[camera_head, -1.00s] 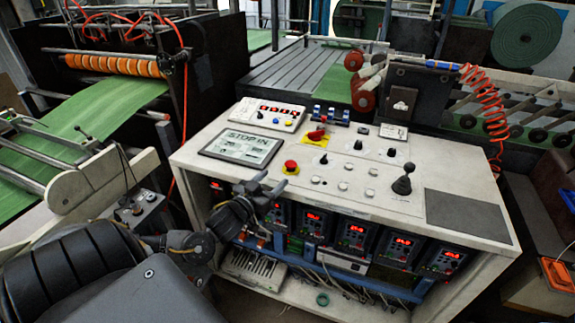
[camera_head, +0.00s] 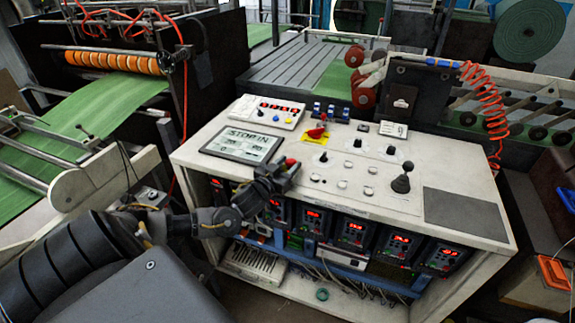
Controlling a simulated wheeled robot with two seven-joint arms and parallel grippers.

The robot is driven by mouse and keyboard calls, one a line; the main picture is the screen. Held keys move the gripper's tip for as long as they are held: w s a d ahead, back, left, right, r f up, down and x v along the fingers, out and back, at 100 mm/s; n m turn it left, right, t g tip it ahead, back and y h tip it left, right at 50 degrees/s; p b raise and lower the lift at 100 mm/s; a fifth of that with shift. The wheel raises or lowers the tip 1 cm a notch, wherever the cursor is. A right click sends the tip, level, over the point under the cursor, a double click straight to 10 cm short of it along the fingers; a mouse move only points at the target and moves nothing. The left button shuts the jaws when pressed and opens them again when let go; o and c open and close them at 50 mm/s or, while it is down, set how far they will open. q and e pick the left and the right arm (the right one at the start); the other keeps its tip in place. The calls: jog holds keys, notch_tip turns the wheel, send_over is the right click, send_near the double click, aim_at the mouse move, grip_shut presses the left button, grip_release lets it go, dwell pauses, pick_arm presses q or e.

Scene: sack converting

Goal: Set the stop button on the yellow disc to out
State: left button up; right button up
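The stop button (camera_head: 290,162) is a red cap near the front left of the white console top (camera_head: 225,182). Its yellow disc is hidden now by my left gripper. My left gripper (camera_head: 283,168) is at the button, with its dark fingers around or right beside the cap. I cannot tell whether the fingers touch it or how far apart they are. The display (camera_head: 242,145) on the console reads "STOP IN". My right gripper is not in view.
A red rotary switch (camera_head: 317,133) on a yellow plate sits behind the button. Several black knobs and white buttons lie to the right, with a black joystick (camera_head: 401,182) farther right. A white keypad panel (camera_head: 265,112) stands behind the display.

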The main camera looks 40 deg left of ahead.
pick_arm(q)
grip_shut()
jog(key=shift+r+p, duration=0.6)
jog(key=shift+p, duration=0.2)
grip_release()
jog(key=o, duration=0.4)
jog(key=shift+f, duration=0.1)
